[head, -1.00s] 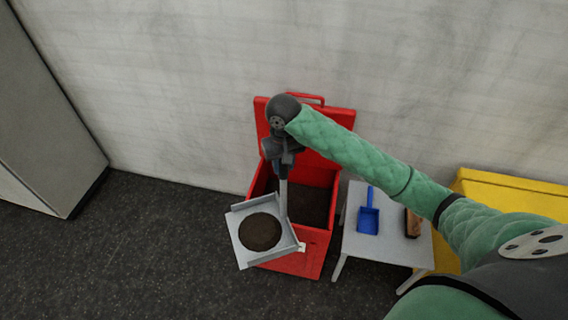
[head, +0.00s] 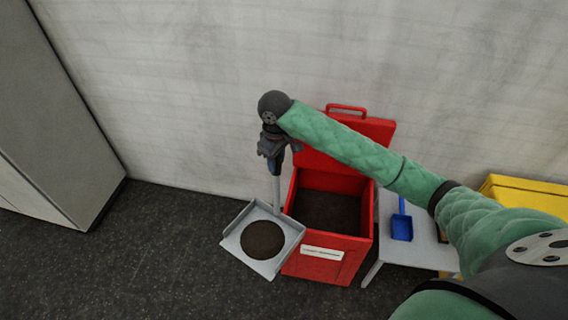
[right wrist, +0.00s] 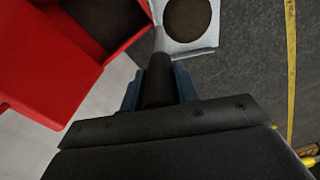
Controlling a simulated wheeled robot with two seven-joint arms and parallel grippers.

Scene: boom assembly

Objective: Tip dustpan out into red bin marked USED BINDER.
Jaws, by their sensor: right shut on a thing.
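The grey dustpan (head: 238,240) holds a round heap of dark brown material (head: 262,240). My right gripper (head: 274,165) is shut on the dustpan's upright handle. The pan hangs below the gripper, at the left front of the red bin (head: 325,262), overlapping its left edge in the head view. The red bin stands open, its lid raised against the wall, with dark material (head: 328,208) inside. A white label on its front is too small to read. In the right wrist view, the pan (right wrist: 205,42) and the red bin (right wrist: 40,60) show beyond the gripper. My left gripper is out of view.
A small light table (head: 420,245) stands right of the bin with a blue scoop (head: 401,225) on it. A yellow container (head: 520,193) is farther right, partly behind my arm. A grey cabinet (head: 60,110) is at the left. The dark floor between cabinet and bin is clear.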

